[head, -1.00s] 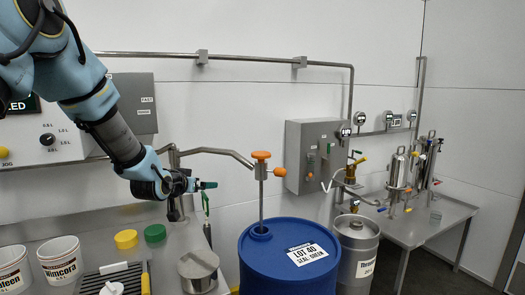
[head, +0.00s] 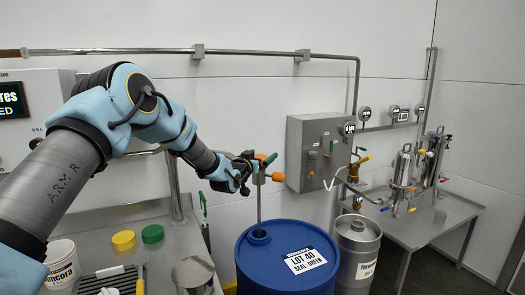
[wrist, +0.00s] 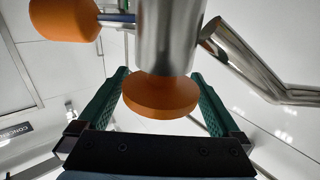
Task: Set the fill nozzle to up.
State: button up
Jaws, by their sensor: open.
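The fill nozzle (head: 259,208) is a vertical metal pipe over the blue drum (head: 262,262), its lower end reaching down to the drum's opening. Its round orange top cap (wrist: 160,95) lies between the green fingers of my gripper (wrist: 163,103) in the wrist view, with gaps at both sides. My gripper (head: 264,161) is open around the cap and mostly hides it in the head view. An orange side handle (wrist: 62,18) sticks out from the metal body (wrist: 167,38).
A bent metal pipe (wrist: 258,68) joins the nozzle body from the side. A grey control box (head: 308,150) is on the wall just behind. A metal keg (head: 357,245) stands right of the drum. Yellow and green lids (head: 152,234) lie on the bench at left.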

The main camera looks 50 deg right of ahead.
jog(key=shift+w+d, duration=0.2)
jog(key=shift+d, duration=0.35)
jog(key=shift+c, duration=0.4)
grip_shut()
